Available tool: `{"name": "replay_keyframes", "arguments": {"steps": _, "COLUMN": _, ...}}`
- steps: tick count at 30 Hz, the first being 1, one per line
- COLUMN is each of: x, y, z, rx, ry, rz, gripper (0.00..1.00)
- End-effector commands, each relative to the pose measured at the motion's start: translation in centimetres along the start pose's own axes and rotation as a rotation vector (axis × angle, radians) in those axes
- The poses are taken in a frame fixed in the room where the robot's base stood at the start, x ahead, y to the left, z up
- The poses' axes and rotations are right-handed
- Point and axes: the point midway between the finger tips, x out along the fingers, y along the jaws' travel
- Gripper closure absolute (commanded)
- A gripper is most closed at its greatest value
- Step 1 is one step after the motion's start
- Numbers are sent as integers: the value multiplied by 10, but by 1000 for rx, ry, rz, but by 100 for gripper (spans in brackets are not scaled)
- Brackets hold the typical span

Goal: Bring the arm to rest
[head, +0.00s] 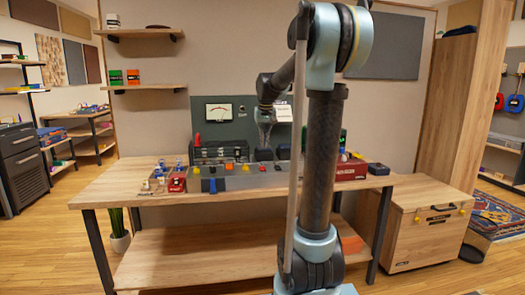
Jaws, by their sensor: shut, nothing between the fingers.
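My arm rises in the middle right of the head view, with its upper link upright and its elbow near the top. The forearm bends down to the left, away from me. My gripper (264,136) hangs pointing down above the back part of the workbench, in front of the grey-green panel. It is shut, small in the picture, with nothing seen in it. It appears apart from the bench top and the things on it.
A meter panel (208,130) stands behind. A wooden chest (412,241) stands to the right.

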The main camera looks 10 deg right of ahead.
Motion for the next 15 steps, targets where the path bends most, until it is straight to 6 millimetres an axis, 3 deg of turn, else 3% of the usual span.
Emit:
{"name": "replay_keyframes", "arguments": {"steps": 6, "x": -14, "y": 0, "z": 3, "rx": 0, "ry": 0, "rz": 0, "gripper": 100}}
{"name": "replay_keyframes", "arguments": {"steps": 15, "x": -15, "y": 0, "z": 3, "rx": 0, "ry": 0, "rz": 0, "gripper": 100}}
